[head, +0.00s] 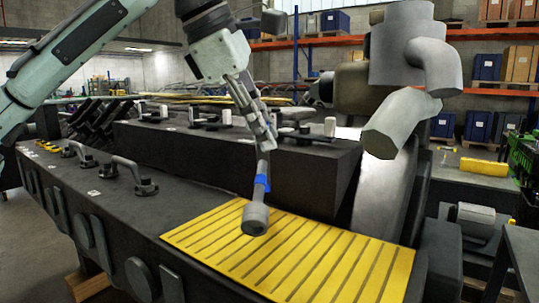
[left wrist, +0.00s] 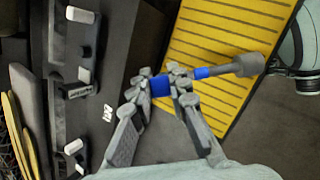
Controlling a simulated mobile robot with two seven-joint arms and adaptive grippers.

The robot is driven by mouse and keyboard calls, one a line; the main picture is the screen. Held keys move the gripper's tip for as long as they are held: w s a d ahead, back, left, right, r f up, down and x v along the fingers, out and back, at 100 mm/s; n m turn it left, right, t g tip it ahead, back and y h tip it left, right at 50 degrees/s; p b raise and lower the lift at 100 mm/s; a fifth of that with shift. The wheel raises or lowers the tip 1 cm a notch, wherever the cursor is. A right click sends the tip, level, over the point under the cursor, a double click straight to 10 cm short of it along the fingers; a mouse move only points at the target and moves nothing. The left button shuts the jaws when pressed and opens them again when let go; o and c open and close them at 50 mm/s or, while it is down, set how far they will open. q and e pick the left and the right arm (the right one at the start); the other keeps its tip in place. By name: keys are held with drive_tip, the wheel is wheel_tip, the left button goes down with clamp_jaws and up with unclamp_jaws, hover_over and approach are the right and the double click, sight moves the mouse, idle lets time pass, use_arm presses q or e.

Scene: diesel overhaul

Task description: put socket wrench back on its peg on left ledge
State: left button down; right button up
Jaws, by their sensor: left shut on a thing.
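The socket wrench (head: 256,217) is grey with blue bands and a thick socket end. In the head view it hangs nearly upright, socket end down, in front of the yellow slotted mat. My left gripper (head: 266,140) is shut on its upper part. In the left wrist view, the fingers of my left gripper (left wrist: 161,80) close on a blue band, and the grey socket end (left wrist: 248,65) points right across the mat. The dark left ledge (head: 108,202) carries several fittings; I cannot tell which is the wrench's peg. My right gripper is not in view.
The yellow slotted mat (head: 300,256) covers the near end of the ledge. A raised dark block (head: 230,165) stands behind it, with bracket-like fittings on top. Loop-handled fittings (head: 130,172) stand on the ledge at left. A large grey pipe (head: 402,125) rises at right.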

sight(268, 157)
use_arm(q)
drive_tip(key=shift+w+d+f, duration=0.1)
drive_tip(key=shift+d+f, duration=0.05)
drive_tip(key=shift+f, duration=0.6)
drive_tip(key=shift+w+d+f, duration=0.15)
drive_tip(key=shift+f, duration=0.65)
drive_tip(key=shift+w+d+f, duration=0.1)
drive_tip(key=shift+d+f, duration=0.05)
drive_tip(key=shift+f, duration=0.6)
drive_tip(key=shift+f, duration=0.15)
drive_tip(key=c, duration=1.5)
unclamp_jaws()
drive_tip(key=shift+o, duration=0.2)
